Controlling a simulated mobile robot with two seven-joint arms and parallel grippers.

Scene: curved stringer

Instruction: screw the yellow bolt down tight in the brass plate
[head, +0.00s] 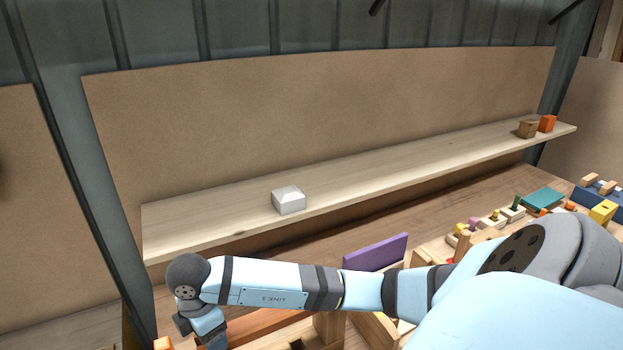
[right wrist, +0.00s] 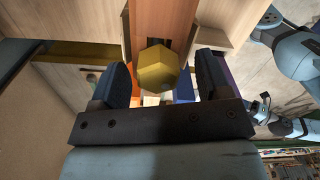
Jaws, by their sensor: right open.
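My right gripper (right wrist: 163,80) is open, with one dark finger on each side of the head. A gap shows between the head and each finger, wider on the right. The bolt's shank and the brass plate cannot be made out. In the head view my light-blue arm crosses the bottom, and the bolt is not visible there. At the right of the right wrist view, a small dark end on a light-blue arm may be my left gripper (right wrist: 262,106); its fingers are unclear.
An orange-brown wooden beam (right wrist: 160,22) runs behind the bolt. In the head view a long shelf (head: 400,172) carries a white block (head: 288,200) and small blocks at its right end. A purple panel (head: 376,252) and several toys crowd the bench below.

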